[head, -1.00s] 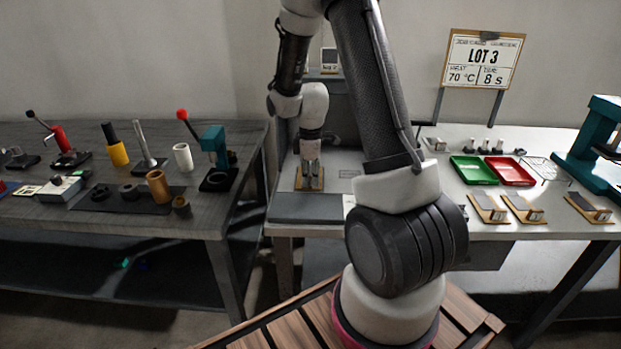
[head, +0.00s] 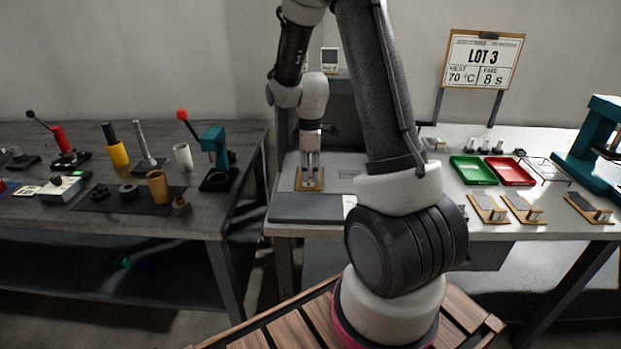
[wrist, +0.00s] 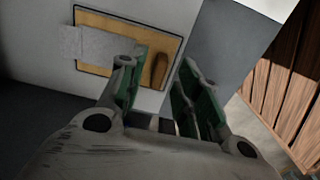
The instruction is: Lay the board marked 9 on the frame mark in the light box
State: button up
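The tan board (head: 299,186) lies flat in the light box (head: 345,120) at the left of the pale table. The board also shows in the wrist view (wrist: 95,20), with a dark frame line round its edges. A grey sheet (wrist: 95,45) lies on it and sticks out past its left edge. A brown wooden block (wrist: 160,70) stands at its right end. No number on the board is readable. My gripper (head: 311,177) points down over the board. In the wrist view my gripper (wrist: 157,66) has its green-padded fingers apart, with the block seen between them.
Similar boards (head: 489,209) lie at the right front, near a green tray (head: 472,171) and a red tray (head: 510,172). A teal press (head: 590,145) stands at the far right. A LOT 3 sign (head: 483,60) stands behind.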

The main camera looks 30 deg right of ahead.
jog(key=s+a+r+m+t, duration=0.1)
jog(key=s+r, duration=0.2)
jog(key=r, duration=0.5)
jog(key=s+a+r+m, duration=0.1)
jog(key=s+r+m, duration=0.1)
jog(key=r, duration=0.6)
jog(key=s+a+r+m+t, duration=0.1)
jog(key=s+r+m, duration=0.2)
jog(key=s, duration=0.6)
jog(key=s+a+r+m+t, duration=0.2)
jog(key=s+r+m, duration=0.2)
jog(key=s, duration=0.5)
jog(key=shift+s+r+m, duration=0.25)
jog(key=shift+s+m, duration=0.1)
jog(key=shift+m, duration=0.25)
